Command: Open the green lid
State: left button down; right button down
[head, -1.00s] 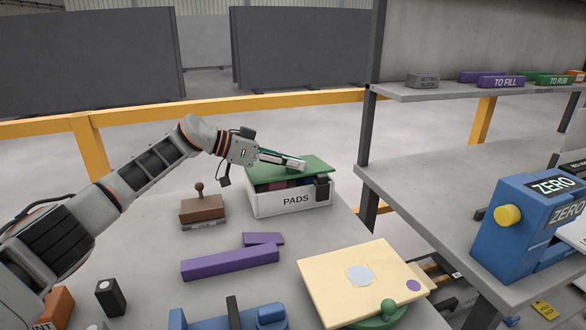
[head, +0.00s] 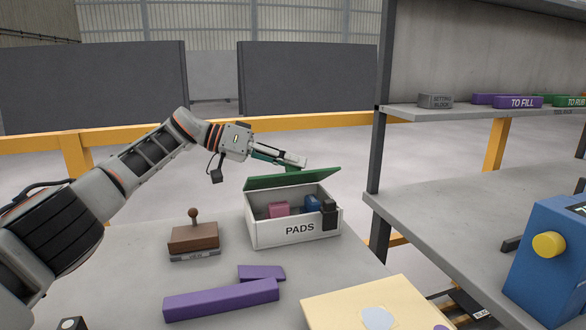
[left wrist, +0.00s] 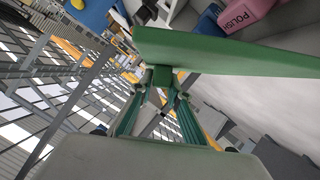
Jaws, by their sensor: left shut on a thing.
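The green lid (head: 292,179) of the white PADS box (head: 265,232) is tilted up, raised above the box's front rim. Inside the box I see a pink block (head: 279,209) and a blue block (head: 312,204); a dark block (head: 329,214) is at the right front corner. My left gripper (head: 298,163) is above the lid, shut on a small green knob. In the left wrist view the lid (left wrist: 225,52) shows edge-on, with the fingers (left wrist: 162,78) closed around its knob. My right gripper is not in view.
A brown block with a knob (head: 193,236) stands left of the box. Purple bars (head: 221,299) lie in front. A cream board (head: 372,306) is at the front right. A shelf unit (head: 480,185) stands to the right, with a blue device (head: 550,255).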

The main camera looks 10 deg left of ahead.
pick_arm(q)
jog(key=shift+w+a+r, duration=0.1)
jog(key=shift+w+a, duration=0.05)
jog(key=c, duration=1.9)
grip_release()
jog(key=v, duration=1.2)
jog(key=shift+c, duration=0.4)
